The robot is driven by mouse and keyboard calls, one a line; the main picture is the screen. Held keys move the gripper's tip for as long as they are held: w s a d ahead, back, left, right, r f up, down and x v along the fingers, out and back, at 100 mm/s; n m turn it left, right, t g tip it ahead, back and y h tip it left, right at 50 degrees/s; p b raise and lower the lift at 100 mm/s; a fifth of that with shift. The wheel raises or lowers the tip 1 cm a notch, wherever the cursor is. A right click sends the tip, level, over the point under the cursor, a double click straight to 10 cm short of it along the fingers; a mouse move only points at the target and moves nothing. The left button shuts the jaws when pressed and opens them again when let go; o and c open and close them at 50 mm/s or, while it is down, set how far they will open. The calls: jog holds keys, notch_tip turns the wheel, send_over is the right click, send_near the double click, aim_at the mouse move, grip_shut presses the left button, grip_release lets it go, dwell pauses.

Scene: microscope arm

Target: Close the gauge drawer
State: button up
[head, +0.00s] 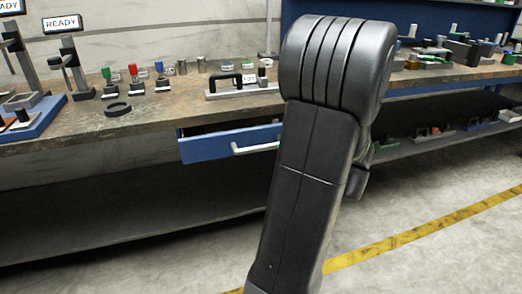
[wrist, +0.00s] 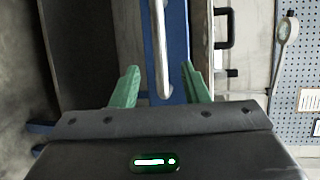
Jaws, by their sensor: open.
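The gauge drawer (head: 225,145) is blue and hangs under the bench top in the head view. It is pulled out, with a dark gap showing above its front. Its pale bar handle (head: 256,149) runs along the front, and its right part is hidden behind my arm. In the wrist view the drawer front (wrist: 178,45) and handle (wrist: 160,50) run upright in the picture. My gripper (wrist: 160,86) has green fingers spread apart, with the handle's near end between them in the picture. I cannot tell the depth between them. My gripper is hidden in the head view.
The bench top (head: 60,129) holds several stamps, small cylinders, a black ring (head: 118,108) and a black-handled tool (head: 232,83). A lower shelf (head: 110,215) runs below the drawer. The floor in front shows a yellow line (head: 420,233) and looks clear.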

aim_at(262, 149)
jog(key=b+x, duration=0.1)
jog(key=x, duration=1)
jog(key=shift+b, duration=0.3)
jog(key=shift+c, duration=0.2)
grip_shut()
jog(key=shift+w+a, duration=0.1)
